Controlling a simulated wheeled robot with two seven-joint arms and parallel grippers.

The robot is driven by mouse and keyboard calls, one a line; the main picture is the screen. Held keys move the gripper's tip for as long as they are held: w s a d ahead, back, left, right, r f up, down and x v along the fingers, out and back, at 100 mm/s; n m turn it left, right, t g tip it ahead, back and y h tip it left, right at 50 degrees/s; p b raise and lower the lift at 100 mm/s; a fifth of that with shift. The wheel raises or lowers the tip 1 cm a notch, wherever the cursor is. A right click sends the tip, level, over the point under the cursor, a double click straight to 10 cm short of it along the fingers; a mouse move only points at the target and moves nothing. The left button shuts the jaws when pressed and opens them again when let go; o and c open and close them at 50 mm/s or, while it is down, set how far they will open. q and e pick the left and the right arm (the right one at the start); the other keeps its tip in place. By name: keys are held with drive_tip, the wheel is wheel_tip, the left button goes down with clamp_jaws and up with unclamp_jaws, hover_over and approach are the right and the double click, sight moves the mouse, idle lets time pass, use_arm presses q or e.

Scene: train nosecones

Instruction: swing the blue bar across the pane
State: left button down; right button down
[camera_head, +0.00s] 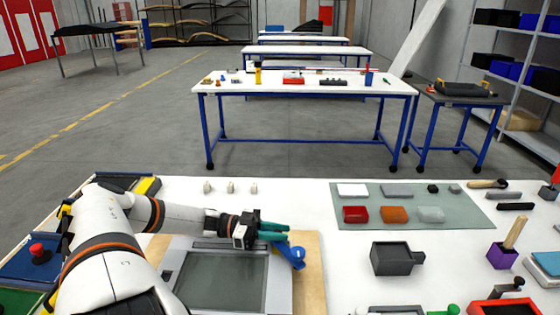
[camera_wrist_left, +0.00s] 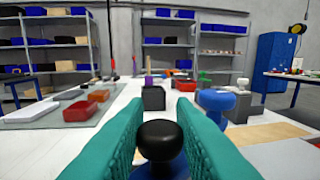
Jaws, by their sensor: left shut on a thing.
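The pane (camera_head: 222,282) is a dark grey-green panel in a light grey frame, lying on a wooden board at the front of the white table. The blue bar (camera_head: 298,262) is at the pane's right side, partly hidden by my left gripper (camera_head: 273,231). The gripper's teal fingers reach over the pane's far right corner. In the left wrist view a black knob (camera_wrist_left: 158,141) stands between the teal fingers, with blue below it, and the fingers are shut on it. A round blue knob (camera_wrist_left: 216,100) stands just beyond the right finger. My right gripper is not in view.
A grey-green mat (camera_head: 405,203) with several blocks lies to the right. A dark grey box (camera_head: 391,259) and a purple holder (camera_head: 502,255) stand on the right. Several small white pegs (camera_head: 230,187) stand behind the pane. The tabletop between pane and dark box is clear.

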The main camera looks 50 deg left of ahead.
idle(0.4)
use_arm(q)
drive_tip(key=c, duration=1.2)
unclamp_jaws()
drive_tip(key=shift+c, duration=0.2)
wheel_tip(320, 180, up, 10)
drive_tip(key=p, duration=0.3)
